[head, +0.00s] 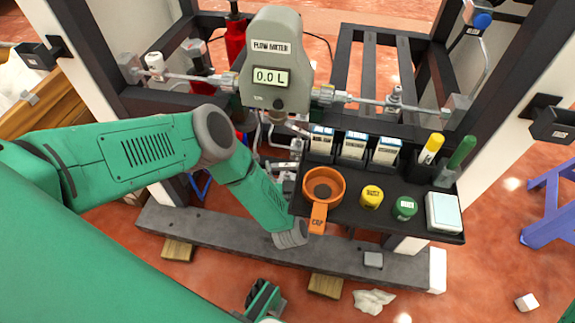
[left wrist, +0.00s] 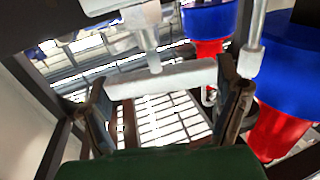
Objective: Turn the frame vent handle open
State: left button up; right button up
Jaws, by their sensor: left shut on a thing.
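In the left wrist view, my left gripper (left wrist: 163,76) has its two dark fingers at the two ends of a pale grey bar. It is shut on this bar, which looks like the vent handle (left wrist: 188,77). The bar lies level across the picture, below a pale pipe fitting (left wrist: 152,35). In the head view my left arm reaches down in front of the frame (head: 210,218), and its wrist end is by the lower beam. The fingers and the handle cannot be made out there. My right gripper is not clearly in view.
A grey flow meter (head: 270,72) reading 0.0 L hangs on the pipe. A dark tray (head: 335,212) close to my left forearm holds an orange cap (head: 323,187), yellow and green caps, boxes and markers. Red and blue cylinders (left wrist: 285,70) stand right of my left gripper.

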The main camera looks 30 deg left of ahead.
pick_arm(q)
jog(key=n+g+y, duration=0.5)
jog(key=g+y, duration=0.1)
jog(key=shift+d+n, duration=0.15)
jog(key=shift+n, duration=0.25)
jog(key=shift+g+y, duration=0.4)
jog(key=shift+f, duration=0.1)
jog(key=o, duration=1)
jog(key=shift+t+h, duration=0.3)
jog(key=shift+t, duration=0.2)
